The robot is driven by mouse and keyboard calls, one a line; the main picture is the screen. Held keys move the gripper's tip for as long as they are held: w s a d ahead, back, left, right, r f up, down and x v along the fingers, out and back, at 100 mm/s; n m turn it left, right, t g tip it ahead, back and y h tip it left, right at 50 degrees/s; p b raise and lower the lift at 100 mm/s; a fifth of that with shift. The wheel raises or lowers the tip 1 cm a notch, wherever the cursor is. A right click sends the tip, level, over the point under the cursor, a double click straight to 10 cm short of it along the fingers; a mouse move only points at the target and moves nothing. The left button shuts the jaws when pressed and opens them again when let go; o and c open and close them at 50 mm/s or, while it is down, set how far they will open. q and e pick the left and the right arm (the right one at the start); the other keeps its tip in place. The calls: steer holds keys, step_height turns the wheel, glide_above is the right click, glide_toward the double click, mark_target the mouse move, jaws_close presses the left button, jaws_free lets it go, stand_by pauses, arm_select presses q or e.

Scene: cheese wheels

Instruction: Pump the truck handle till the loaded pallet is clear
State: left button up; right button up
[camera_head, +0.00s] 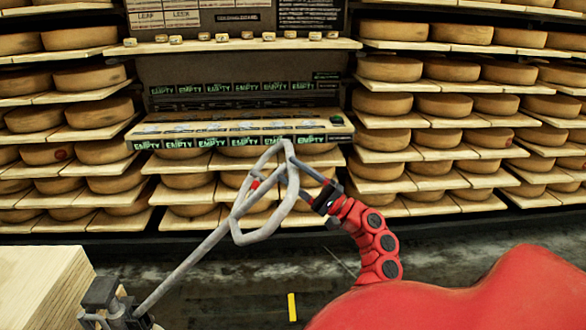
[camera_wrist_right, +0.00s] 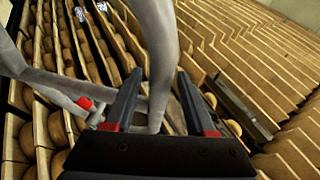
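The truck handle (camera_head: 240,208) is a grey loop on a long bar, rising from the truck's dark pump base (camera_head: 118,308) at lower left. A red part (camera_head: 254,184) sits inside the loop. My right gripper (camera_head: 305,193) is at the loop's right side. In the right wrist view a grey bar of the handle (camera_wrist_right: 160,50) passes between my right gripper's two dark fingers (camera_wrist_right: 162,85). The fingers stand apart; whether they press on the bar I cannot tell. My left gripper is not in view. The loaded pallet and the forks cannot be made out.
A pale wooden block (camera_head: 40,290) stands at lower left, beside the pump base. Shelves of cheese wheels (camera_head: 390,104) line the back wall. A central shelf (camera_head: 240,130) bears labels reading EMPTY. A dark floor with a yellow strip (camera_head: 292,307) lies in front.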

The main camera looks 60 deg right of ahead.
stand_by(0.3)
steer(key=v, duration=1.7)
steer(key=shift+s+f, duration=0.15)
